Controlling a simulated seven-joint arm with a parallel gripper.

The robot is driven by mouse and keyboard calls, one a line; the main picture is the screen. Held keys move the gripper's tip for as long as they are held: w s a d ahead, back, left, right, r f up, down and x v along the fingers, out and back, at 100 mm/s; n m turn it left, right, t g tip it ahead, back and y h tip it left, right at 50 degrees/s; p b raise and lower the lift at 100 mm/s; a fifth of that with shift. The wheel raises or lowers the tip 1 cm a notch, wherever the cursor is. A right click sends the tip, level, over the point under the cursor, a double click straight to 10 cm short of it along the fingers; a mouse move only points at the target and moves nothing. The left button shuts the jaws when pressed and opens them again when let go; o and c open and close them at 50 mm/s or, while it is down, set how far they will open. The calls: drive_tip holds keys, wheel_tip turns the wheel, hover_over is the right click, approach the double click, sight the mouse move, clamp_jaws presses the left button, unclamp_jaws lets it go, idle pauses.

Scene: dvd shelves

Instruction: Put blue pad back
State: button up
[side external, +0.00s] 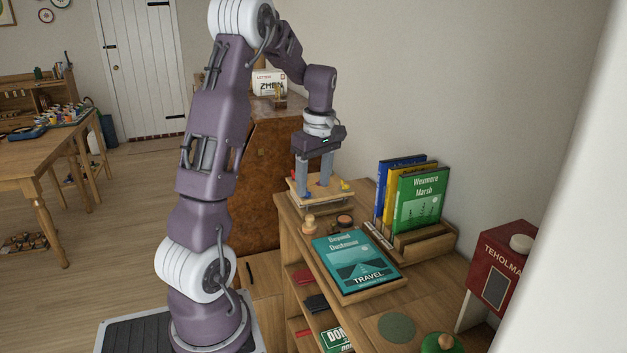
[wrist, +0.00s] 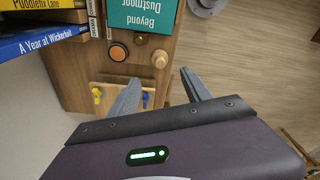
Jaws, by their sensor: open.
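I cannot clearly identify a blue pad. A small blue piece (wrist: 145,98) shows on a wooden board (wrist: 108,85) beside one finger in the wrist view. The same board (side external: 333,197) sits on a stand at the shelf's far end in the side view. My gripper (side external: 314,174) points down over this board with its fingers apart and nothing visible between them. In the wrist view my gripper (wrist: 160,79) is also open, and its body hides part of the board. A yellow piece (wrist: 96,95) is on the board too.
A teal DVD case (side external: 355,262) lies on a wooden support nearer the camera. Upright blue, yellow and green cases (side external: 421,200) stand in a rack by the wall. A wooden peg (side external: 308,223) and an orange-topped disc (wrist: 118,51) stand between board and teal case.

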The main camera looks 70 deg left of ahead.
drive_tip(key=d+r+m+t, duration=0.2)
drive_tip(key=d+r+m, duration=0.45)
drive_tip(key=d, duration=0.55)
drive_tip(key=s+d+m+t, duration=0.2)
drive_tip(key=s+d+m, duration=0.4)
drive_tip(key=d+m, duration=0.2)
drive_tip(key=s+d+r+m+t+h, duration=0.1)
drive_tip(key=s+d+m+t, duration=0.1)
drive_tip(key=s+d+m, duration=0.4)
drive_tip(key=d+m, duration=0.1)
drive_tip(key=d, duration=0.3)
drive_tip(key=shift+s+d+m, duration=0.3)
drive_tip(key=shift+s+m, duration=0.05)
